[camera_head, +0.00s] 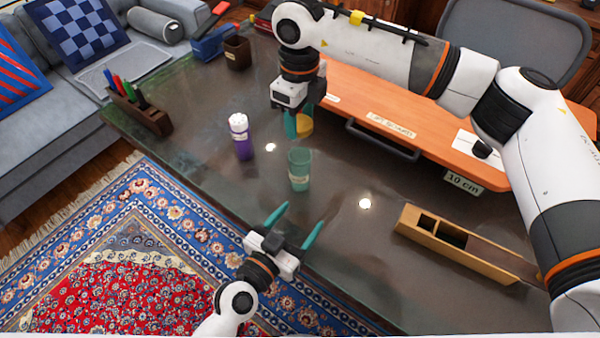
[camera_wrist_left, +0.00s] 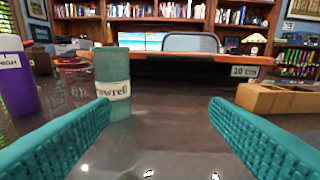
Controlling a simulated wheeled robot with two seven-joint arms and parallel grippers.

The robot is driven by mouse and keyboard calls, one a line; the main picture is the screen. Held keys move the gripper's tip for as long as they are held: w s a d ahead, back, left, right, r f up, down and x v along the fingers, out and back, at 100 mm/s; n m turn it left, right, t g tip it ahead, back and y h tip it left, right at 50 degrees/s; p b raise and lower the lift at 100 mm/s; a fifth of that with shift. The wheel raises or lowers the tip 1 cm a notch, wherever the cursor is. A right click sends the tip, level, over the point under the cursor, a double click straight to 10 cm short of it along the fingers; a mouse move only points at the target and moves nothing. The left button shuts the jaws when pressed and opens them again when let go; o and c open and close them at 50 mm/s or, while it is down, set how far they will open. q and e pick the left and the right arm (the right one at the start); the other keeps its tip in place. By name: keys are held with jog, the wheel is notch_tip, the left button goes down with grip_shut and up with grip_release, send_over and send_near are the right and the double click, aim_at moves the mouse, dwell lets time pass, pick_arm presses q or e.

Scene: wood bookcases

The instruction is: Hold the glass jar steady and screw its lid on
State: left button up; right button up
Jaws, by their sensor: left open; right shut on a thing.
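The glass jar (camera_head: 299,160) is a green cylinder with a pale label, upright on the dark glossy table. It also shows in the left wrist view (camera_wrist_left: 112,68), beyond the left fingertip and left of the middle of the jaws. My left gripper (camera_head: 303,214) is open and empty, in front of the jar and apart from it. My right gripper (camera_head: 297,129) is shut on a yellow round thing (camera_head: 306,124), which looks like the lid, above the table behind the jar. Its fingers partly hide it.
A purple bottle with a white cap (camera_head: 241,143) stands left of the jar. A wooden box with compartments (camera_head: 460,243) lies at the right. A raised orange board (camera_head: 430,115) with a "10 cm" sign is behind. A pen holder (camera_head: 140,112) sits at the far left edge.

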aim_at(297, 182)
pick_arm(q)
jog(key=w+n+t+y, duration=0.1)
jog(key=w+a+f+n+t+y, duration=0.1)
jog(key=y, duration=0.1)
jog(key=shift+w+a+f+n+t, duration=0.1)
jog(key=shift+f+n+t, duration=0.05)
jog(key=shift+n+t, duration=0.25)
jog(key=shift+w+a+f+n+t+y, duration=0.15)
jog(key=shift+a+f+n+t+y, duration=0.25)
jog(key=shift+y, duration=0.7)
jog(key=shift+a, duration=0.1)
jog(key=x, duration=1.2)
jog(key=shift+f, duration=0.2)
jog(key=shift+c, duration=0.5)
jog(key=c, duration=1.4)
jog(key=shift+o, duration=0.2)
pick_arm(e)
jog(key=shift+f, duration=2.45)
jog(key=shift+f, duration=0.1)
